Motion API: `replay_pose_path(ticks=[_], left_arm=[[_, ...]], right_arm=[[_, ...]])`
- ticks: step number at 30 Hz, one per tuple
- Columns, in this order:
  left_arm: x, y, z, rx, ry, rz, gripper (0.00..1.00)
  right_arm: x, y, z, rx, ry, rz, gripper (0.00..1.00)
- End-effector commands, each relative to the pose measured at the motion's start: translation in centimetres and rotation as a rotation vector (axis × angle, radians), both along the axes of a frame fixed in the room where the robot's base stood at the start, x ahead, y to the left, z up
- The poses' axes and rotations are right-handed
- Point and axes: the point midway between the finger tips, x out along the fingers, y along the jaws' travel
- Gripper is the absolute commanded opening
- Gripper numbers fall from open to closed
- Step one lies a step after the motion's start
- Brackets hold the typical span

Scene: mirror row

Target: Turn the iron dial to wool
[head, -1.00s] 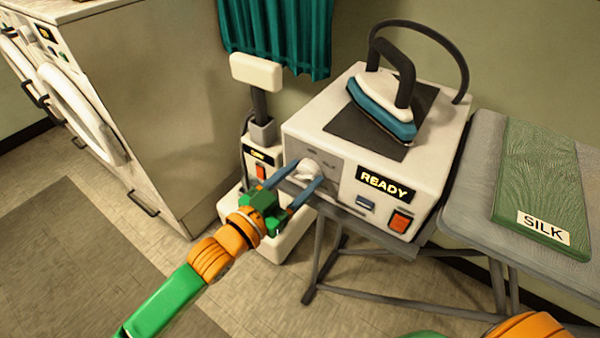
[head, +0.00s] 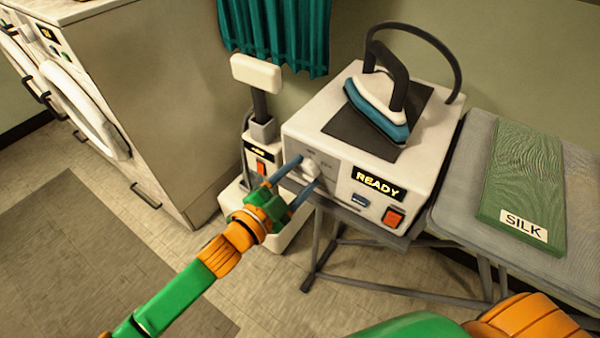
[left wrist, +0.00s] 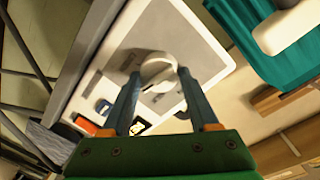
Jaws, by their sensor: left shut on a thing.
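The iron dial (head: 309,167) is a white round knob on the grey front panel of the white iron station (head: 334,185). My left gripper (head: 309,170) has its two blue fingers on either side of the knob and is shut on it. The dial (left wrist: 157,72) also shows between the fingers in the left wrist view. The small marks around it are too blurred to read, so its setting cannot be told. A lit sign reads READY (head: 377,182). My right gripper is out of view; part of my right arm shows at the bottom right.
The iron (head: 378,108) rests on the station's dark pad. A green cloth labelled SILK (head: 522,185) lies on the ironing board (head: 462,165) at right. A white steamer-like unit (head: 262,165) stands close left of the station. A red switch (head: 393,216) is low on its front.

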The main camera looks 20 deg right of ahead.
Motion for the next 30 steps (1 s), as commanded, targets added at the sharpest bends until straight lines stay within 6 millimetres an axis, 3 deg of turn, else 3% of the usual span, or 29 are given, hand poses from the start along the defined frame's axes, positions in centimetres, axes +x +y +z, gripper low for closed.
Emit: replay_pose_path(ticks=[15, 16, 18, 27, 30], left_arm=[[0.0, 0.0, -0.1, 0.011, -0.013, 0.0, 0.05], [0.0, 0.0, -0.1, 0.011, -0.013, 0.0, 0.68], [0.0, 0.0, 0.0, 0.011, -0.013, 0.0, 0.87], [-0.1, 0.1, 0.0, 0.01, -0.012, 0.0, 0.9], [-0.8, 1.2, 0.1, 0.012, -0.012, 0.0, 0.9]], right_arm=[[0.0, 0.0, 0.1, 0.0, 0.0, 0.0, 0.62], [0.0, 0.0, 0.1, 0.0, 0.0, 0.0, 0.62], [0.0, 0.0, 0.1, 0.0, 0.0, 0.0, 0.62], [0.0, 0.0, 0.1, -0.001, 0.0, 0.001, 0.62], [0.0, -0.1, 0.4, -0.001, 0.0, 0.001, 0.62]])
